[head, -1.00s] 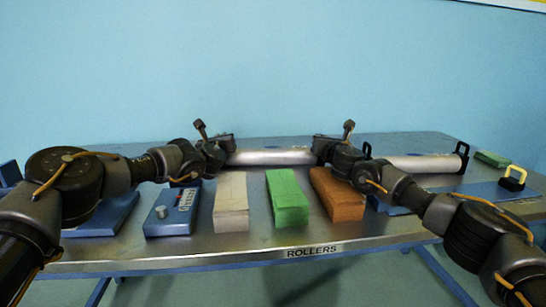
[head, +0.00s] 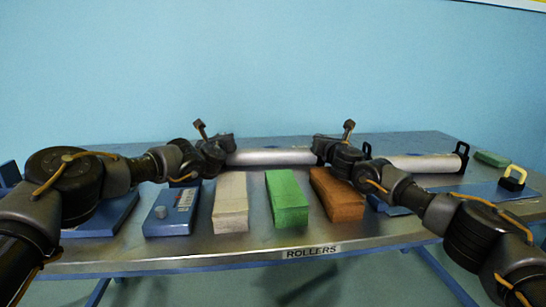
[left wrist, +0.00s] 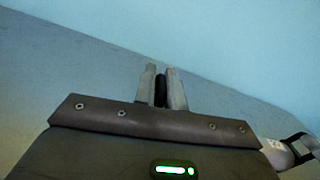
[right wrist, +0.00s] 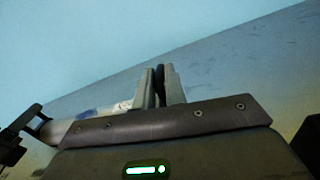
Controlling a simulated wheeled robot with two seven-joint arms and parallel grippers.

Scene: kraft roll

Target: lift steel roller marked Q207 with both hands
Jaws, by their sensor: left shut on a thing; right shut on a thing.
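A steel roller (head: 272,157) lies level between my two grippers in the head view. Part of it shows at the lower right of the left wrist view (left wrist: 278,153) and at the left of the right wrist view (right wrist: 88,124). I cannot read its marking. My left gripper (head: 222,148) is at its left end, fingers closed on a dark part (left wrist: 161,90) of it. My right gripper (head: 326,150) is at its right end, fingers (right wrist: 160,86) closed; the gripped part is mostly hidden. I cannot tell whether the roller touches its supports.
A second steel roller (head: 425,162) lies to the right, its right end at a black bracket (head: 462,156). White (head: 231,203), green (head: 287,199) and brown (head: 337,194) blocks and a blue box (head: 172,213) stand in front on the metal table (head: 250,243).

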